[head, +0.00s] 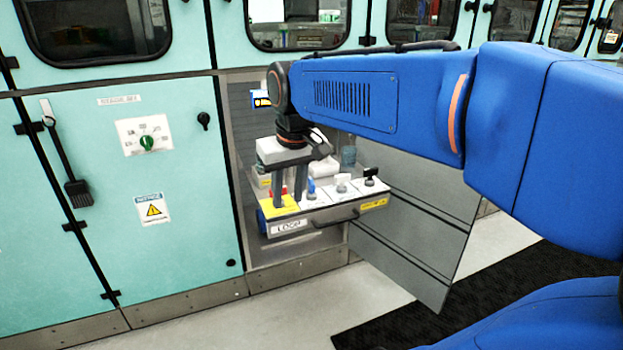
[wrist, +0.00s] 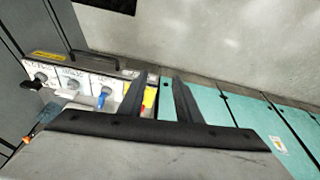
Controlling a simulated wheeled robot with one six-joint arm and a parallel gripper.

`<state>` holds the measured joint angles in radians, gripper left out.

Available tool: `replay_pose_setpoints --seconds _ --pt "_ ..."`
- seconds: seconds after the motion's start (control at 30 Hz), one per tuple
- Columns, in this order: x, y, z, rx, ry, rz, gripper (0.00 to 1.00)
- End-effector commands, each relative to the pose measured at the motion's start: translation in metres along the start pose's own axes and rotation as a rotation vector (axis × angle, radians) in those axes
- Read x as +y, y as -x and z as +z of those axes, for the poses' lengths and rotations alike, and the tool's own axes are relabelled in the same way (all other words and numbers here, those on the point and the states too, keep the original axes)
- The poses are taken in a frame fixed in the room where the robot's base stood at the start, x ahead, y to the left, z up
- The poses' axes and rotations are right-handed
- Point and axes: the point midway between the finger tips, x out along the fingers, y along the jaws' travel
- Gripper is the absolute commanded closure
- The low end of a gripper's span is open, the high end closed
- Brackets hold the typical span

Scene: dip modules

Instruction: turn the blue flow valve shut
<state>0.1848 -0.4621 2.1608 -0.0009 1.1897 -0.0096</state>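The blue flow valve (head: 311,187) is a small blue handle on a white panel of the valve module marked LOOP (head: 318,222). It also shows in the wrist view (wrist: 103,97), to the left of the fingers. My gripper (head: 289,203) points down over the module's left end, by the yellow panel with a red handle. In the wrist view my gripper (wrist: 160,80) has its two fingers apart, with part of the yellow panel (wrist: 150,97) seen between them. The fingers look empty. Whether they touch the module is unclear.
A white handle (head: 343,181) and a black handle (head: 370,174) sit to the right of the blue one. The module has a dark front grab bar (head: 337,220). An open grey door (head: 415,225) stands at right; a teal cabinet (head: 60,240) is at left.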

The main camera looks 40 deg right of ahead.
Motion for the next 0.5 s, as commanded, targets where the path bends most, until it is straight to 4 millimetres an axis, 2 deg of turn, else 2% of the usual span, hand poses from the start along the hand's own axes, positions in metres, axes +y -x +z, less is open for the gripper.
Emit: replay_pose_setpoints --seconds 0.03,0.1,0.27,0.5 --pt "0.008 0.004 -0.017 -0.018 -0.021 0.005 0.69" --pt "0.019 0.011 -0.037 -0.04 -0.046 0.011 0.69" --pt "0.046 0.022 -0.082 -0.092 -0.102 0.021 0.69" --pt "0.096 0.029 -0.145 -0.169 -0.188 0.031 0.69"
